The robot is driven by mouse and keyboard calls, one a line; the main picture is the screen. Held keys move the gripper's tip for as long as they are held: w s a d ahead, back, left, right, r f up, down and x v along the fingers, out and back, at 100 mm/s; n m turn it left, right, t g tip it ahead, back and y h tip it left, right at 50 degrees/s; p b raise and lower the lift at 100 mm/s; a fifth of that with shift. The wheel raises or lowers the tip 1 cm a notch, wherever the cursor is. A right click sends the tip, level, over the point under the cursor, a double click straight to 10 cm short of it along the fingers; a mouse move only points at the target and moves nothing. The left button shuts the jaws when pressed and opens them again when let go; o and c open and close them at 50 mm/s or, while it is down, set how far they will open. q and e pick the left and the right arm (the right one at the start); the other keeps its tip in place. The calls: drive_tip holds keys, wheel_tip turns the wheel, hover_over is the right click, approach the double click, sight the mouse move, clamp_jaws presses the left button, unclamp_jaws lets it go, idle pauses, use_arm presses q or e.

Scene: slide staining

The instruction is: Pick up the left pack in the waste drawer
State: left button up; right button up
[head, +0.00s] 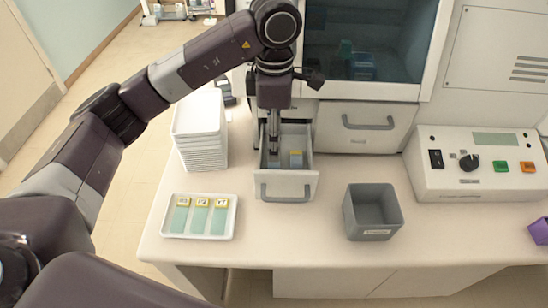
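The waste drawer (286,188) stands pulled out from the white machine. The left pack (274,164) is mostly hidden by my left gripper; only a small bluish part shows low in the drawer. My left gripper (273,150) points straight down into the left half of the drawer, at the left pack. Its fingers look narrow and seen edge-on, so I cannot tell whether they grip the pack. My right gripper is out of view.
A white tray with several labelled slides (230,229) lies front left. A stack of white trays (199,152) stands left of the drawer. A grey bin (373,213) and a control box (475,183) stand to the right. The counter between drawer and bin is clear.

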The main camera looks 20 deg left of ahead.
use_arm(q)
wheel_tip(320, 180, down, 5)
drive_tip(key=p, duration=0.3)
drive_tip(key=shift+f, duration=0.3)
drive_tip(key=shift+c, duration=0.7)
drive_tip(key=c, duration=1.1)
drive_tip(key=shift+r, duration=0.15)
